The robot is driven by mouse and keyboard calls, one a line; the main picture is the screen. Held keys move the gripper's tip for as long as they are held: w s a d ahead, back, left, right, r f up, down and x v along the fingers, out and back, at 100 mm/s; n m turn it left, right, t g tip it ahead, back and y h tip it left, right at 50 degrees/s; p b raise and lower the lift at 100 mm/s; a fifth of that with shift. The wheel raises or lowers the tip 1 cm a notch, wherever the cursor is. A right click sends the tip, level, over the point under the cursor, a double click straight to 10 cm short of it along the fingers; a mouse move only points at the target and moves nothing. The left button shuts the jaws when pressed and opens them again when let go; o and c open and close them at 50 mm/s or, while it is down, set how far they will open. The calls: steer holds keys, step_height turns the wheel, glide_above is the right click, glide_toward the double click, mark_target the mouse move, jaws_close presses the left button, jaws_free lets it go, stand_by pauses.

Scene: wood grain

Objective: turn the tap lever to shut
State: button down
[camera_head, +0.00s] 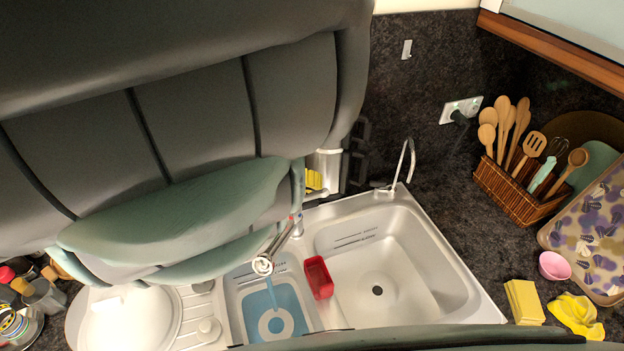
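The chrome tap (280,243) stands at the back of the sink, left of centre, with its spout pointing down over the small left basin (235,318). I cannot make out my gripper in this view.
A large grey-green ribbed surface (190,120) close to the camera hides the upper left. A red container (318,277) sits between the basins. A thin curved spout (406,160) stands behind the empty right basin (385,275). A utensil basket (515,190) and sponges (524,302) are at right.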

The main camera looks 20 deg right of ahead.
mark_target(318, 195)
steer(key=shift+s+d+f+y, duration=0.3)
steer(key=shift+s+d+f, duration=0.05)
steer(key=shift+s+f, duration=0.15)
stand_by(0.8)
steer(key=shift+s+d+f+m+t+y+b, duration=0.45)
steer(key=shift+s+f+t+b, duration=0.2)
steer(key=shift+b, duration=0.4)
steer(key=f+b, duration=0.1)
steer(key=b, duration=0.1)
steer(key=s+d+f+m+t+y+b, duration=0.1)
steer(key=b, duration=0.1)
steer(key=s+f+t+y+b, duration=0.1)
steer(key=f+b, duration=0.1)
steer(key=shift+s+d+m+b, duration=0.15)
steer(key=shift+d+m+b, duration=0.05)
steer(key=shift+m+b, duration=0.15)
steer(key=shift+r, duration=0.2)
steer(key=shift+r, duration=0.75)
